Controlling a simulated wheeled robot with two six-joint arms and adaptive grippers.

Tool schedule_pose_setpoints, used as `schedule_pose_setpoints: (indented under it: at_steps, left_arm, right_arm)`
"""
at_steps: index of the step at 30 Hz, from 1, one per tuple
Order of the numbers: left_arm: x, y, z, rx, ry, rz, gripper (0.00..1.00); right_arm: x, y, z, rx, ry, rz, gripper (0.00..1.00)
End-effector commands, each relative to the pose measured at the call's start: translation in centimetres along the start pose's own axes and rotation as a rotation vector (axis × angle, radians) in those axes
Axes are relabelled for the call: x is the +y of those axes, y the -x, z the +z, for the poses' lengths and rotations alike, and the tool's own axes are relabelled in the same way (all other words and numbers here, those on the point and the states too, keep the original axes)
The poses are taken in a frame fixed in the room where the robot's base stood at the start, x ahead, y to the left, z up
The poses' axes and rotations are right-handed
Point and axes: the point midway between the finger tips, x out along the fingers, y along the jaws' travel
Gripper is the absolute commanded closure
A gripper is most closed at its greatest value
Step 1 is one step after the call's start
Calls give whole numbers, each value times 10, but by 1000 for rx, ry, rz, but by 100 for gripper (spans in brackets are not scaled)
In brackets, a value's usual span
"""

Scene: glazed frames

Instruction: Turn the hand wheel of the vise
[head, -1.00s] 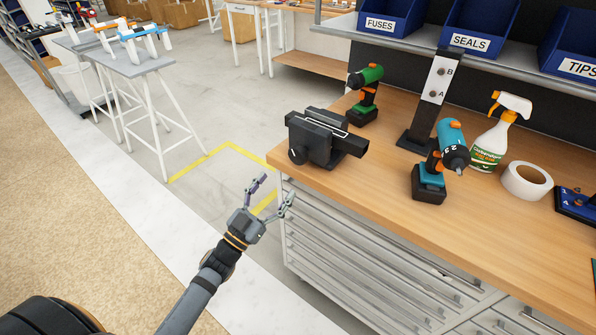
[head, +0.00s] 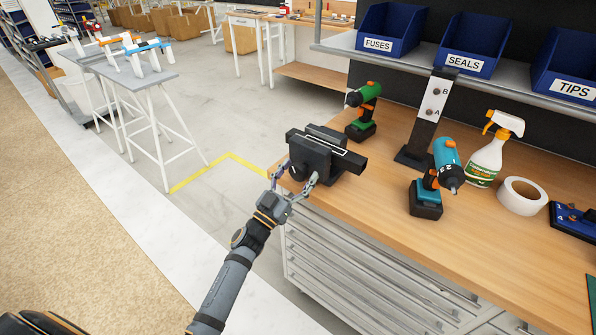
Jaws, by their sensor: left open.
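The black vise (head: 325,152) stands at the near left corner of the wooden workbench. Its hand wheel (head: 297,173) is a dark round part low on the side facing me, and partly hard to make out against the vise body. My left gripper (head: 297,177) is open, with one finger on each side of the hand wheel. I cannot tell whether the fingers touch it. My right gripper is not in view.
On the workbench (head: 470,242) stand a green drill (head: 364,110), a black post marked A and B (head: 431,115), a teal drill (head: 438,175), a spray bottle (head: 490,155) and a tape roll (head: 522,195). Blue bins (head: 390,30) sit on the shelf above.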

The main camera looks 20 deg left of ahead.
Motion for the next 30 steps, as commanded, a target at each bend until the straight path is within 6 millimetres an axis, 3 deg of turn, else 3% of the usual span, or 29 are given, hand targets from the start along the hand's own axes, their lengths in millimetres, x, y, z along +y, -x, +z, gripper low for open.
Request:
schedule_pose_setpoints:
  at_steps: [5,17,30]
  left_arm:
    - [0,0,0,0,0,0,25]
    - [0,0,0,0,-1,0,80]
    - [-1,0,-1,-2,-104,42,80]
  right_arm:
    - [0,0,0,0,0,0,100]
    - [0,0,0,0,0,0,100]
    - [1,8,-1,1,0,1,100]
